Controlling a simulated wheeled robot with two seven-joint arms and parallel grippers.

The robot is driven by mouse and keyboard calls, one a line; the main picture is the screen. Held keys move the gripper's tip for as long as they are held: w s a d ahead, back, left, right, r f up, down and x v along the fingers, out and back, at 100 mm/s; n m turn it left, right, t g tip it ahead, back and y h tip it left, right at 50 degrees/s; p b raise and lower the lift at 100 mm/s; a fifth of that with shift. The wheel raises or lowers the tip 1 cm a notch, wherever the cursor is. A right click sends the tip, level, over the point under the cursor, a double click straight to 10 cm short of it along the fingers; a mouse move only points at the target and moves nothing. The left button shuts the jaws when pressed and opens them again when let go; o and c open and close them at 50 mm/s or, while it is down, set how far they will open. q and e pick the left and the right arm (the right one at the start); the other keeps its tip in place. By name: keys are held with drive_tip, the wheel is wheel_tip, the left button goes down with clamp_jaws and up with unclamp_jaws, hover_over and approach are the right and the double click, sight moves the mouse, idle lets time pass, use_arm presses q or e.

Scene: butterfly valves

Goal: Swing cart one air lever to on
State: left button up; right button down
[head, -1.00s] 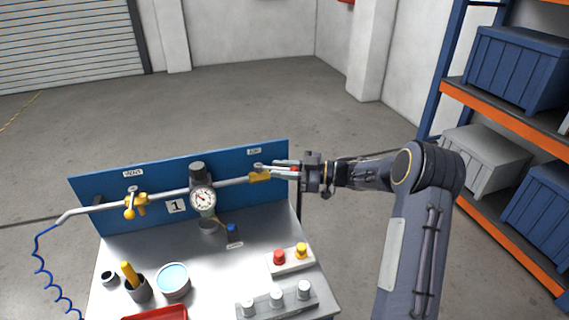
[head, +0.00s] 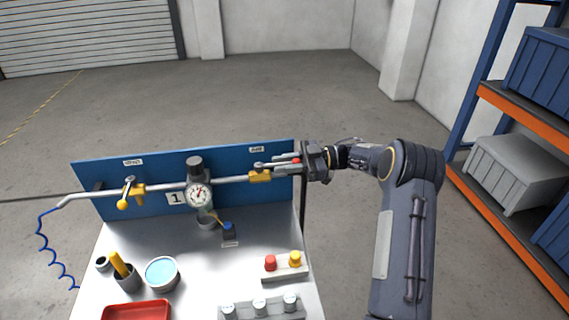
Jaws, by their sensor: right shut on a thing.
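The cart's blue back panel (head: 232,161) carries a grey pipe with a round gauge (head: 199,194) and a white plate marked "1" (head: 175,198). At the pipe's right end is a yellow valve body (head: 260,176) under a small white label. Its grey air lever (head: 262,166) runs to the right, roughly along the pipe. My right gripper (head: 283,164) comes in from the right and is shut on the lever's outer end; the fingers partly hide it. A red spot shows between the fingers. My left gripper is not in view.
A second yellow valve (head: 134,192) sits on the pipe's left, with a blue coiled hose (head: 42,236) beyond. The cart top (head: 205,262) holds a cup, a blue-filled bowl (head: 162,273), a red tray (head: 137,310) and knob blocks (head: 284,270). A shelf rack (head: 508,212) stands right.

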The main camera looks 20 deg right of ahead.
drive_tip(key=shift+r, duration=0.1)
drive_tip(key=c, duration=1.5)
unclamp_jaws()
drive_tip(key=shift+w, duration=0.1)
drive_tip(key=b+v, duration=0.1)
drive_tip(key=v, duration=0.6)
drive_tip(key=shift+d+b, duration=0.4)
